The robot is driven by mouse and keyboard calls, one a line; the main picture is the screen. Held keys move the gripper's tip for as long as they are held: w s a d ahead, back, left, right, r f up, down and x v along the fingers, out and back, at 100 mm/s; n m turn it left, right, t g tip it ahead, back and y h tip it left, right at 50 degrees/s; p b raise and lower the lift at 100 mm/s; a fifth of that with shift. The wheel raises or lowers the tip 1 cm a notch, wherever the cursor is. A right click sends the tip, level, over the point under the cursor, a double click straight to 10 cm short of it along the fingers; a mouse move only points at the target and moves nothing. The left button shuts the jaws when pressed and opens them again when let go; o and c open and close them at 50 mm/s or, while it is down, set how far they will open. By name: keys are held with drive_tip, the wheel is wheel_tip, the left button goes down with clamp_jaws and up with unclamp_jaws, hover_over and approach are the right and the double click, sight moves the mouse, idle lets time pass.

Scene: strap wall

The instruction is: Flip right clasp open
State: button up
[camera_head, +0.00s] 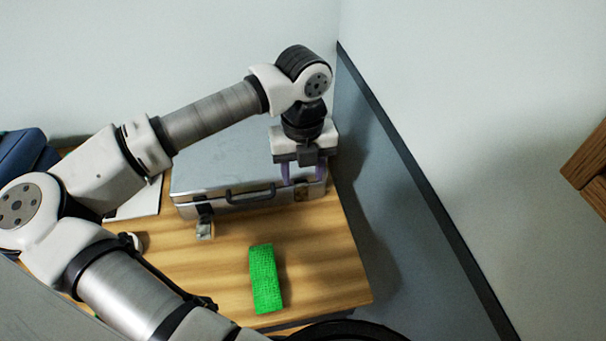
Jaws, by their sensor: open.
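A silver case (215,170) lies closed on the wooden table, with a dark handle (250,195) on its front side. The right clasp (301,195) is on the front face near the right end; it looks small and flat against the case, and its exact state is hard to tell. The left clasp (204,227) sticks out from the front and hangs down. My gripper (303,182) points down at the right end of the case. Its two purple fingers are apart, one on each side of the right clasp area, with nothing seen between them. Contact cannot be told.
A green block (265,278) lies on the table (330,270) in front of the case. A blue object (22,155) is at the far left. A wall stands close beyond the table's right edge. Wooden furniture (588,170) shows at the right.

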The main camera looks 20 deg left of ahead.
sight(302, 193)
drive_tip(key=shift+f, duration=1.45)
drive_tip(key=shift+c, duration=0.2)
clamp_jaws()
